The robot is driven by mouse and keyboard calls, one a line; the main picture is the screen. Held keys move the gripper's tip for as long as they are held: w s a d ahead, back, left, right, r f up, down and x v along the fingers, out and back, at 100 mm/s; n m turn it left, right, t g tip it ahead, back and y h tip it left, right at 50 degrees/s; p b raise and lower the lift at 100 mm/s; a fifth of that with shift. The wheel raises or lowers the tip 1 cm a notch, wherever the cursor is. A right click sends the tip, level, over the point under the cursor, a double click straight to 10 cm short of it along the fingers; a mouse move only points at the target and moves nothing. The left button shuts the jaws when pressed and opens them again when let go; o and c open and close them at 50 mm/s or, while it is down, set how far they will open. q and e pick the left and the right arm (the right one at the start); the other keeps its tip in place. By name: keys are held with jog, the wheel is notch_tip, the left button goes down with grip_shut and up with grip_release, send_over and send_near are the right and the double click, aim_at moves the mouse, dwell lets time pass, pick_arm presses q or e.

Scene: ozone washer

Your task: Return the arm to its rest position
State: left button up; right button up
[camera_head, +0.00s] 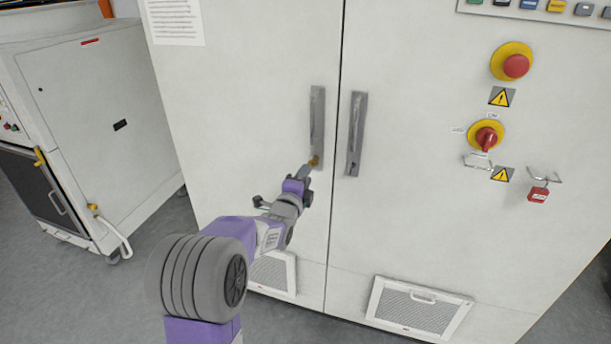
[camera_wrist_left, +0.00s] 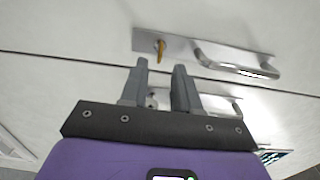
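My left arm comes up from the bottom of the head view, and my left gripper (camera_head: 306,174) is in front of the cabinet, near the lower end of the left door handle (camera_head: 317,115). In the left wrist view the two fingers of my left gripper (camera_wrist_left: 160,66) stand apart with nothing held between them. An orange-brown key-like piece (camera_wrist_left: 160,49) on the handle plate (camera_wrist_left: 205,46) lies just beyond the fingertips. It also shows at the foot of the left handle in the head view (camera_head: 314,161). My right gripper is not in view.
The white cabinet (camera_head: 250,60) fills the space ahead, with a right door handle (camera_head: 356,130). A red emergency button (camera_head: 515,66), a red-yellow switch (camera_head: 486,137) and a red padlock (camera_head: 537,194) are on the right. A white machine (camera_head: 100,110) stands left; grey floor lies between.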

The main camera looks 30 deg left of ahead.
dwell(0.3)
pick_arm(q)
jog(key=s+d+f+n+g+h+p, duration=0.1)
jog(key=s+d+f+n+g, duration=0.3)
jog(key=f, duration=0.6)
jog(key=s+d+f+n+g+h+p, duration=0.2)
jog(key=d+f, duration=0.3)
jog(key=f, duration=0.5)
jog(key=s+d+f+n+g+h+p, duration=0.1)
jog(key=s+d+f+n+g, duration=0.3)
jog(key=f, duration=0.6)
jog(key=s+d+f+n+g+h+p, duration=0.1)
jog(key=s+d+f+n+g+h, duration=0.1)
jog(key=s+d, duration=0.5)
jog(key=s+d+f+n+g+h+p, duration=0.1)
jog(key=s+d+f+n+g, duration=0.4)
jog(key=s, duration=1)
jog(key=d+f+n+h, duration=0.1)
jog(key=d, duration=0.2)
jog(key=shift+d+f+p, duration=0.3)
jog(key=shift+p, duration=0.1)
jog(key=shift+a, duration=0.1)
